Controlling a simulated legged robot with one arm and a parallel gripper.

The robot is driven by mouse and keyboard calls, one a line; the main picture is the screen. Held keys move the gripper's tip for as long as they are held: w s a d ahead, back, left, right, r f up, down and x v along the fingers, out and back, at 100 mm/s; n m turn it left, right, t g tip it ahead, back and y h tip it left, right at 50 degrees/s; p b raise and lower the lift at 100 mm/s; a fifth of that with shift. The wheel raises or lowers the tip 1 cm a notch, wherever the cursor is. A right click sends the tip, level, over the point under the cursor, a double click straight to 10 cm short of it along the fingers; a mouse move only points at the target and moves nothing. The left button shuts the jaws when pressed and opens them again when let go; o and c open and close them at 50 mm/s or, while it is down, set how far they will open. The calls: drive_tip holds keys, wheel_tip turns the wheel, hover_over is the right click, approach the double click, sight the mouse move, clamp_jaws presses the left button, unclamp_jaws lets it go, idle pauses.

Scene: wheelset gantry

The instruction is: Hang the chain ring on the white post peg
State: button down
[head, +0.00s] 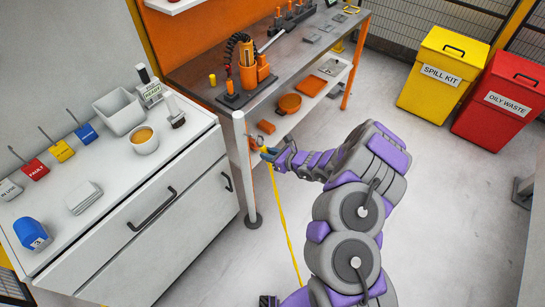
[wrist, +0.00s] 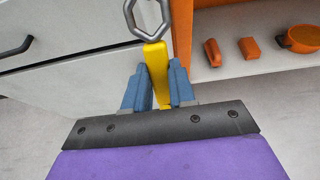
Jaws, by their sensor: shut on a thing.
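The white post (head: 242,160) stands upright on a dark round base, at the right front corner of the white cabinet. Its peg is too small to make out. My gripper (head: 268,153) is just right of the post, at about the upper part of its height. In the wrist view, the blue fingers of my gripper (wrist: 160,85) are shut on a yellow tab (wrist: 157,66). The grey metal chain ring (wrist: 148,18) extends from the tab's far end and is cut off by the top edge. A yellow chain or strap (head: 284,220) hangs from near my gripper towards the floor.
The white cabinet (head: 150,240) holds a bowl (head: 144,139), a tray and colored tags. The steel workbench (head: 290,50) with an orange tool stands behind the post. Yellow (head: 443,75) and red (head: 503,100) bins stand at the right.

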drive_tip(key=shift+w+a+f+b, duration=0.15)
drive_tip(key=shift+w+a+b, duration=0.2)
drive_tip(key=shift+w+a, duration=0.3)
drive_tip(key=shift+w+a+f+b, duration=0.1)
drive_tip(key=shift+w+a+b, duration=0.2)
drive_tip(key=shift+w+a, duration=0.35)
drive_tip(key=shift+w+a+f+b, duration=0.15)
drive_tip(key=shift+a+f+b, duration=0.45)
drive_tip(key=shift+f+b, duration=0.4)
drive_tip(key=shift+f, duration=0.1)
drive_tip(key=c, duration=0.8)
unclamp_jaws()
drive_tip(key=shift+c, duration=0.2)
drive_tip(key=p+v, duration=0.4)
drive_tip(key=v, duration=1.3)
drive_tip(key=shift+d, duration=0.25)
drive_tip(key=shift+a, duration=0.1)
